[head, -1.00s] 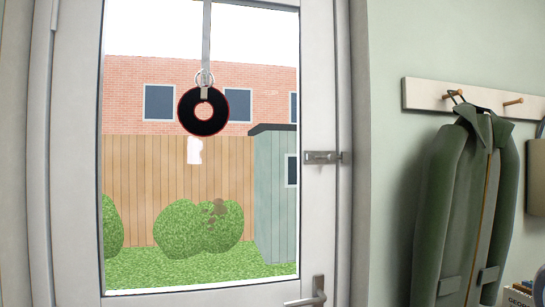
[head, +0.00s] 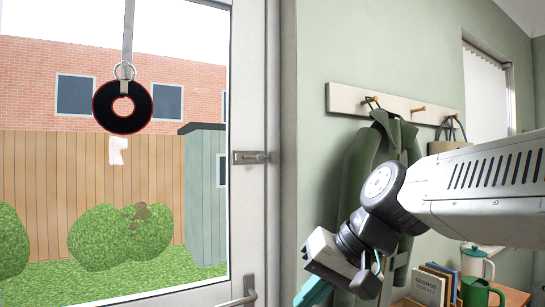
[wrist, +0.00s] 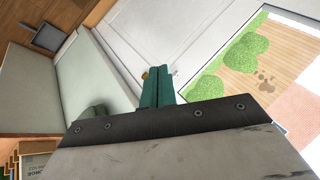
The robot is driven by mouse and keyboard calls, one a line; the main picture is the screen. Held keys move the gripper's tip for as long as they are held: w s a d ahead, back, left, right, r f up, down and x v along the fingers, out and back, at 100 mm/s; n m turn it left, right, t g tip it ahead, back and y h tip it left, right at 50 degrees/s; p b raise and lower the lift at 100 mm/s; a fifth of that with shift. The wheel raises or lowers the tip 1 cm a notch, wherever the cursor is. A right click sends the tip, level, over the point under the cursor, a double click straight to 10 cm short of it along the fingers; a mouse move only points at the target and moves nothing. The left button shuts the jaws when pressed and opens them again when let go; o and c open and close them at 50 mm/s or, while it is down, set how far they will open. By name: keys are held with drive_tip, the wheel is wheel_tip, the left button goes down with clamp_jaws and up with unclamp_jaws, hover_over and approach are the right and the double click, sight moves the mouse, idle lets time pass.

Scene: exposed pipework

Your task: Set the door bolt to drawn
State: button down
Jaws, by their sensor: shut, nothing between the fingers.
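The door bolt (head: 251,157) is a small metal slide bolt near the opening edge of the white glazed door, above the lever handle (head: 240,292). A small knob shows on it. I cannot tell how far its bar reaches toward the frame. My gripper (head: 311,294) is low in the head view, right of the door edge and well below the bolt, apart from it. Its teal fingers also show in the wrist view (wrist: 158,70), pressed together with nothing between them. I cannot make out the bolt in the wrist view.
A green coat (head: 375,160) hangs from a peg rail (head: 350,99) on the wall right of the door. Books (head: 432,283) and mugs (head: 479,262) stand low at the right. A black ring tag (head: 104,105) hangs before the glass. The space before the bolt looks clear.

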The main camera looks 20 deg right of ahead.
drive_tip(key=w+d+r+m+t, duration=0.2)
drive_tip(key=w+d+r+t, duration=0.1)
drive_tip(key=w+r, duration=0.4)
drive_tip(key=w+d+r+m+t+y, duration=0.1)
drive_tip(key=w+d+r+m+t, duration=0.1)
drive_tip(key=w+r, duration=0.6)
drive_tip(key=w+d+r+m+t, duration=0.3)
drive_tip(key=w+r+m+t, duration=0.1)
drive_tip(key=w+r, duration=0.3)
drive_tip(key=shift+w+d+r+t+y, duration=0.3)
drive_tip(key=shift+w+d+t+y, duration=0.1)
drive_tip(key=shift+w+t, duration=0.35)
drive_tip(key=shift+s+a, duration=0.1)
drive_tip(key=x, duration=1)
